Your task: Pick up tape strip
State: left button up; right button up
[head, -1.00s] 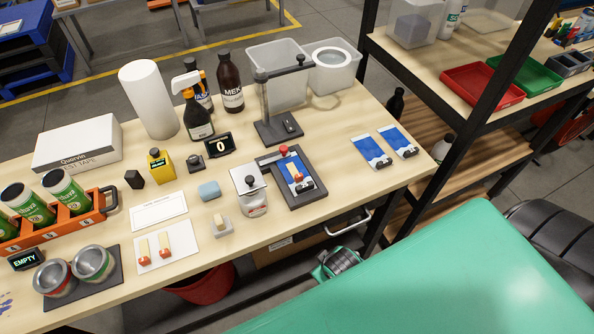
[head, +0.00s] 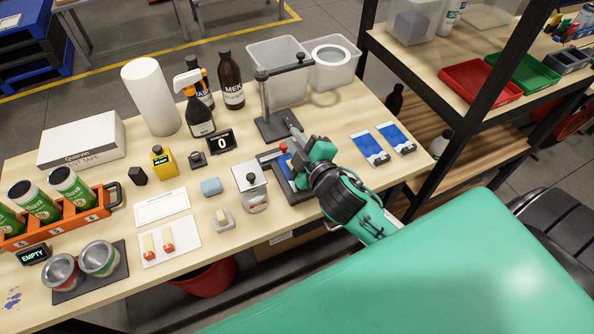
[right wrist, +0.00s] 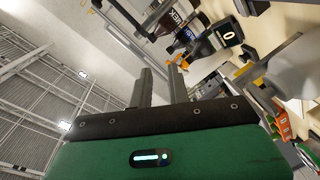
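Two pale strips with red ends, likely the tape strips, lie side by side on a white card (head: 186,251) at the front of the bench: a left strip (head: 148,243) and a right strip (head: 168,238). My right gripper (head: 294,128) is over the dark fixture (head: 300,197), well to the right of these strips. The right wrist view shows its two fingers (right wrist: 160,85) apart with nothing between them. My left gripper is in neither view.
A dark stand (head: 272,126) is close to my right gripper. Bottles, including a brown MEK bottle (head: 232,82), stand behind. A shelf post (head: 495,85) rises at right.

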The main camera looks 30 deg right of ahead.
jog(key=w+a+r+n+t+y, duration=0.3)
jog(key=a+r+n+y, duration=0.3)
jog(key=r+n+y, duration=0.5)
jog(key=s+a+n+g+y, duration=0.3)
jog(key=a+n+g+y, duration=0.3)
jog(key=n+g, duration=0.9)
jog(key=d+f+n+g+h, duration=0.2)
jog(key=d+f+n+h, duration=0.5)
jog(key=d, duration=0.3)
jog(key=d+f+n+g+h, duration=0.2)
jog(key=d+f+n+h, duration=0.3)
jog(key=d+n, duration=0.4)
jog(key=shift+h, duration=0.6)
jog(key=p+x, duration=0.3)
jog(key=x, duration=0.4)
jog(key=shift+w+a+p, duration=0.1)
jog(key=shift+a+p, duration=0.05)
jog(key=shift+p, duration=0.2)
jog(key=shift+a+f, duration=0.1)
jog(key=shift+f, duration=0.05)
jog(key=p+x, duration=0.3)
jog(key=x, duration=0.1)
jog(key=shift+a+f+p, duration=0.15)
jog(key=shift+a+p, duration=0.15)
jog(key=shift+f, duration=0.25)
grip_shut()
